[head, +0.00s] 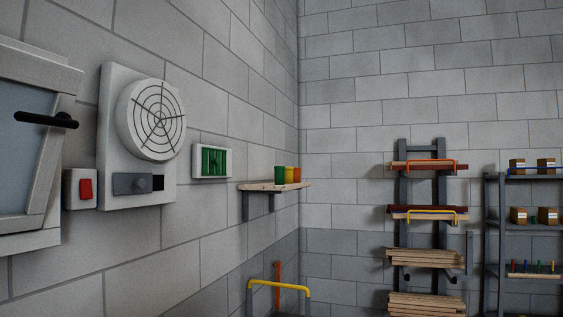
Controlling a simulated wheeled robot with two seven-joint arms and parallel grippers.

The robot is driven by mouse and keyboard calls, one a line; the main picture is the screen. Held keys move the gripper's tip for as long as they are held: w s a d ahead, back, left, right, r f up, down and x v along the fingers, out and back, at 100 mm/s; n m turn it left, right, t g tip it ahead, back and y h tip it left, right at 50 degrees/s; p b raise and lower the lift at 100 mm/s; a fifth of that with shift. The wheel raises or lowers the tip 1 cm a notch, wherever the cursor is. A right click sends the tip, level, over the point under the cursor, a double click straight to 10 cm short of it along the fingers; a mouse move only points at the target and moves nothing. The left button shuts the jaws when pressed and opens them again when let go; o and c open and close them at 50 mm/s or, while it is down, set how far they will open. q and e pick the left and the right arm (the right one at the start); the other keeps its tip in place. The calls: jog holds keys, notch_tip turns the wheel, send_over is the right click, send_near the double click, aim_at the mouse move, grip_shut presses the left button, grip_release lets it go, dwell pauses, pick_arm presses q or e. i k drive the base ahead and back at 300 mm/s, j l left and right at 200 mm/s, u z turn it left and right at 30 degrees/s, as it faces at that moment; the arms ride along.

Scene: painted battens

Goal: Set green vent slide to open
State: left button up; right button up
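The green vent slide (213,162) is on the left wall, a small green panel with upright slats in a white frame. Dark strips show between its slats. It is too small to tell how far it is open. Neither of my grippers is in view, so nothing of mine is seen touching it.
Left of it hang a round fan grille (158,120), a grey slider with a dark knob (132,184), a red switch (85,189) and a window (28,150). A wall shelf (262,187) holds green, yellow and orange cups. A batten rack (404,225) stands at right.

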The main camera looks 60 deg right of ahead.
aim_at(213, 161)
jog(key=i+z, duration=0.15)
jog(key=z, duration=1.25)
